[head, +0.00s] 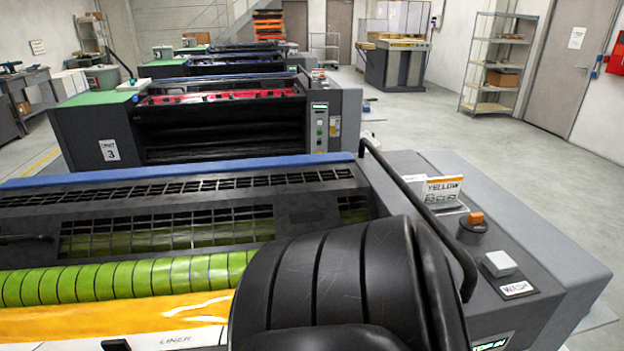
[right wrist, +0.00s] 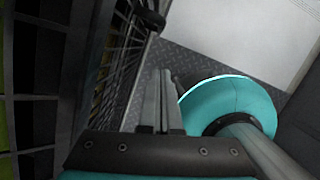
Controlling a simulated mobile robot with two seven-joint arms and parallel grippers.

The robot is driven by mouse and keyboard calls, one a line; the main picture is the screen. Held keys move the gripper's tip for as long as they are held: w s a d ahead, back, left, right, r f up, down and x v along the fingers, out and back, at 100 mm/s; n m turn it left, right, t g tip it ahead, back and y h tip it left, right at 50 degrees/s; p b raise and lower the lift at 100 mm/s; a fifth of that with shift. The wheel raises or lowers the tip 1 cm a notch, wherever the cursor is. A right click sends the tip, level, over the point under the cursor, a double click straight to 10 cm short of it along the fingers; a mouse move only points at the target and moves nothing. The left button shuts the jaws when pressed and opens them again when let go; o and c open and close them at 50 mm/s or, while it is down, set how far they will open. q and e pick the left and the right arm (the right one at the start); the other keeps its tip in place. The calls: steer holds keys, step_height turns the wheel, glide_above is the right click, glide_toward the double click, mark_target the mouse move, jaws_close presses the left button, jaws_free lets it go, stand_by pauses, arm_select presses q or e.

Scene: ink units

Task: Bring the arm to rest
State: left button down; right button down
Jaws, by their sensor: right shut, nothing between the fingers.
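My right gripper (right wrist: 162,78) shows in the right wrist view with its two grey fingers together and nothing between them. It points down over a dark patterned metal floor plate (right wrist: 185,62), beside a black grille on the left. In the head view a black ribbed part of my own arm fills the bottom middle, in front of the nearest press. My right gripper does not show in the head view. My left gripper is in neither view.
The nearest press has a green roller (head: 120,278), a yellow ink surface (head: 110,318) and a black handrail (head: 425,215). A yellow-labelled card (head: 443,188), an orange knob (head: 475,219) and a wash button (head: 499,263) sit at its right. Open floor (head: 480,150) lies beyond.

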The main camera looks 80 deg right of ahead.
steer(key=shift+p+v, duration=0.55)
steer(key=shift+v, duration=0.55)
steer(key=shift+w, duration=0.1)
steer(key=w+a+f+m+t+b, duration=0.1)
steer(key=w+a+f+m, duration=0.1)
steer(key=a, duration=0.3)
steer(key=w+a+f+m+t+y+b, duration=0.1)
steer(key=w+a+f+m+t, duration=0.1)
steer(key=a, duration=0.4)
steer(key=shift+w+a+f+m+y, duration=0.2)
steer(key=shift+w+f+m+y, duration=0.1)
steer(key=shift+w+f, duration=0.55)
steer(key=shift+s, duration=0.1)
